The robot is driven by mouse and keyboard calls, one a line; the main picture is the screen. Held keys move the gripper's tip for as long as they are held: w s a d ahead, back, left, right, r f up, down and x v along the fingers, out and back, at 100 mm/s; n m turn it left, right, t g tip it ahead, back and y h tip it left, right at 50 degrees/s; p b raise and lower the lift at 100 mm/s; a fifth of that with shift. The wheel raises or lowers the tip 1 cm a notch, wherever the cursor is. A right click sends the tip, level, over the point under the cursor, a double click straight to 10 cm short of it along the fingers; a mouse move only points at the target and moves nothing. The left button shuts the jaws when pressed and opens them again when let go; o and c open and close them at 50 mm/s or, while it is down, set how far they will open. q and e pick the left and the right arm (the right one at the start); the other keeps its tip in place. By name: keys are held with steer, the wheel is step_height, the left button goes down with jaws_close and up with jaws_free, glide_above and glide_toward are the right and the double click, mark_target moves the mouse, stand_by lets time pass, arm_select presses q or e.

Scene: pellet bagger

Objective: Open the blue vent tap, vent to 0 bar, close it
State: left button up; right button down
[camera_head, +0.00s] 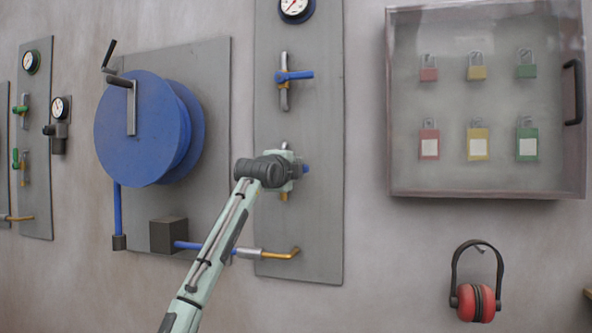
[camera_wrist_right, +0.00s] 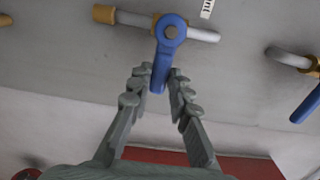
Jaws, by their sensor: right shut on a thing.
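The blue vent tap (camera_wrist_right: 171,45) sits on a grey pipe in the right wrist view, its lever standing crosswise to the pipe. A label beside it shows only the letters "nt". My right gripper (camera_wrist_right: 163,80) is shut on the end of this blue lever, one finger on each side. My left gripper is not in view.
A second blue tap (camera_head: 294,76) sits higher on the same grey panel (camera_head: 325,220). A blue hose reel (camera_head: 150,140) is to the left. A padlock cabinet (camera_head: 400,185) and red ear defenders (camera_head: 475,302) are to the right.

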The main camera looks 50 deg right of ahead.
steer(key=c, duration=1.4)
jaws_free()
steer(key=v, duration=1.2)
steer(key=shift+f, duration=0.1)
